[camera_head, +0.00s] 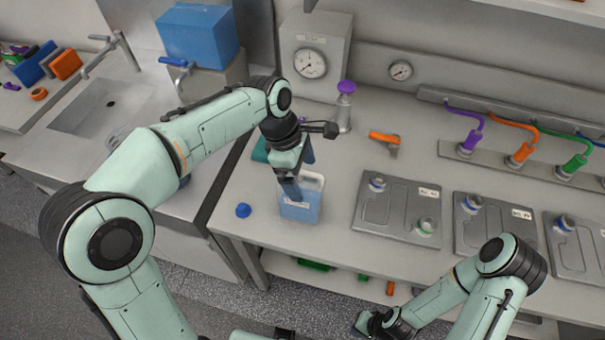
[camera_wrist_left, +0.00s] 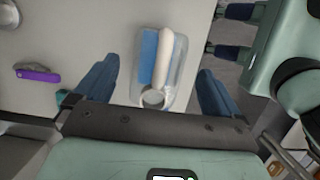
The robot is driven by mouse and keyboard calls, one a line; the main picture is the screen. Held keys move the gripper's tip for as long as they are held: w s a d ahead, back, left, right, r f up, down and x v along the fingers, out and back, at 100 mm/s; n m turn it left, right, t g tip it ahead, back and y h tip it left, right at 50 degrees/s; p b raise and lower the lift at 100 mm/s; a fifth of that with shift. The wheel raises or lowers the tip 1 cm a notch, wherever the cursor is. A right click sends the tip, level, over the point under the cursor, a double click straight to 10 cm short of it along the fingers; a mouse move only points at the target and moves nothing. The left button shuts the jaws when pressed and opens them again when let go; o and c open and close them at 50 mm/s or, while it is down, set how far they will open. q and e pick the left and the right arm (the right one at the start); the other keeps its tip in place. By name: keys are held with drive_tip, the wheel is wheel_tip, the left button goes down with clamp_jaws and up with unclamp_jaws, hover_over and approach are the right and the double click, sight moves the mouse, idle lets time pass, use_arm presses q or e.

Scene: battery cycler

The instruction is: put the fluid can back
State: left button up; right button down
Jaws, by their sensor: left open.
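The fluid can (camera_head: 301,207) is a clear box-shaped container with blue liquid in it. It stands upright on the bench near the front edge. In the left wrist view the can (camera_wrist_left: 178,85) shows from above, with a white handle and a round opening. My left gripper (camera_head: 297,172) is over the can, partly hiding its top. Its fingers are open, one on each side of the can with gaps. A blue cap (camera_head: 243,210) lies on the bench to the left of the can. My right gripper (camera_head: 375,324) is low at the bottom edge, its jaws unclear.
Grey plates (camera_head: 397,207) with round fittings lie to the right. An orange-handled tool (camera_head: 384,138) and a purple-topped bottle (camera_head: 345,105) are behind. A gauge box (camera_head: 313,58) stands at the back. A sink (camera_head: 100,105) is at the left. Bench around the can is mostly clear.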

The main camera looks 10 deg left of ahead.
use_arm(q)
drive_tip(key=p+v, duration=0.2)
drive_tip(key=v, duration=0.8)
drive_tip(key=shift+r, duration=0.35)
use_arm(e)
drive_tip(key=w+r, duration=0.2)
drive_tip(key=shift+w+r, duration=0.35)
drive_tip(key=shift+r, duration=0.05)
drive_tip(key=shift+s, duration=0.1)
